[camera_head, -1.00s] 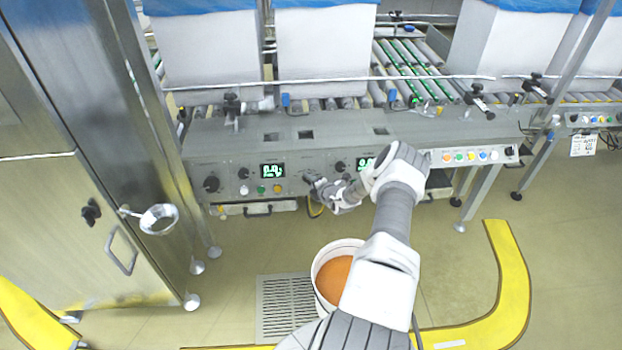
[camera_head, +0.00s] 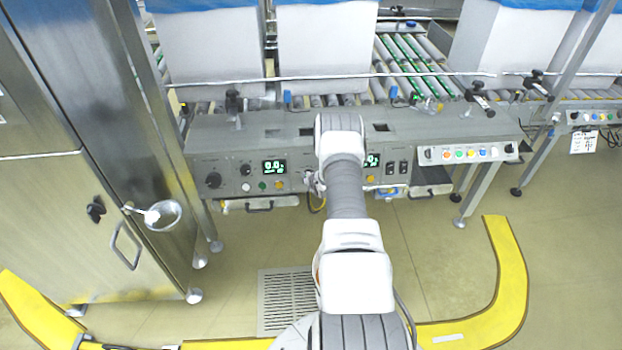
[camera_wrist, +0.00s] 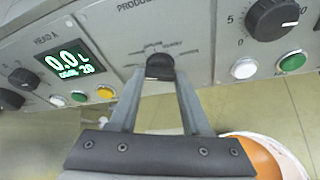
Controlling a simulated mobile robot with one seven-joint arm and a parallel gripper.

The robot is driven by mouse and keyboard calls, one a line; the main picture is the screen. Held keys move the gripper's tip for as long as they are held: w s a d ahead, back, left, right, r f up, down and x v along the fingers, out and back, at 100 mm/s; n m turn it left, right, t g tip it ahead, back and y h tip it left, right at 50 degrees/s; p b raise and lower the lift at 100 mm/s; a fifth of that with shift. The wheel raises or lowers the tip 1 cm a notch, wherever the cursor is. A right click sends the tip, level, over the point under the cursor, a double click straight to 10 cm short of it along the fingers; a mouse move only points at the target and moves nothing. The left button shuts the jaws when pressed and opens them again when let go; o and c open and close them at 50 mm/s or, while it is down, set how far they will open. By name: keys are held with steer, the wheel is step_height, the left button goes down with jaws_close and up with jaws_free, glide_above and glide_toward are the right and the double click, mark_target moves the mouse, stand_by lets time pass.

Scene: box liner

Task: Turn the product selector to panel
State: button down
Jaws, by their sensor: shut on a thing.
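The product selector is a black knob (camera_wrist: 160,66) on the grey control panel (camera_wrist: 215,50), under a partly cut-off label starting "PRODU". Small position labels fan out above the knob, too small to read. My gripper (camera_wrist: 160,76) is shut on the knob, one finger on each side. Which label the knob points at cannot be told. In the head view my arm covers most of the selector area, and only a bit of my gripper (camera_head: 312,183) shows left of the forearm.
Left of the selector is a green display (camera_wrist: 68,57) marked "HEAD A", with small buttons below. Right of it are a 0-5 dial (camera_wrist: 275,18) and white and green buttons. A steel cabinet (camera_head: 60,170) stands at the left.

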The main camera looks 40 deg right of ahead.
steer(key=shift+n, duration=0.3)
stand_by(0.4)
steer(key=shift+c, duration=1.8)
jaws_free()
steer(key=p+v, duration=0.2)
steer(key=v, duration=1.5)
steer(key=shift+a+r+p, duration=0.15)
steer(key=shift+a+p, duration=0.2)
